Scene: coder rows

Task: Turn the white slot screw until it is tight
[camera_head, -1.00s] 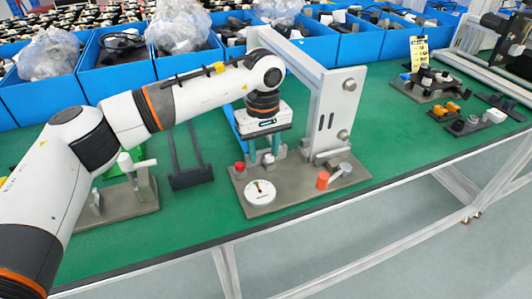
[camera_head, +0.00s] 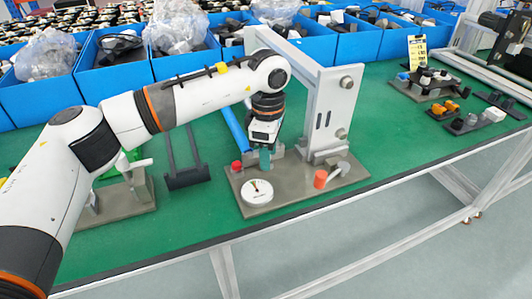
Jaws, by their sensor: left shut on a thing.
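My left gripper (camera_head: 265,162) points down over the grey fixture plate (camera_head: 290,196), its teal fingers close together in front of the upright metal frame. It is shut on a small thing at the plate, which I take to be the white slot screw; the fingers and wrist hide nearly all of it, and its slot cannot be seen. A white round dial (camera_head: 257,191) with a dark pointer lies on the plate in front of the gripper. My right gripper is not in view.
On the plate are a red knob (camera_head: 237,166), an orange cylinder (camera_head: 320,179) and a grey lever (camera_head: 339,170). The metal frame (camera_head: 335,110) rises close right of my gripper. Blue bins (camera_head: 182,62) line the back.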

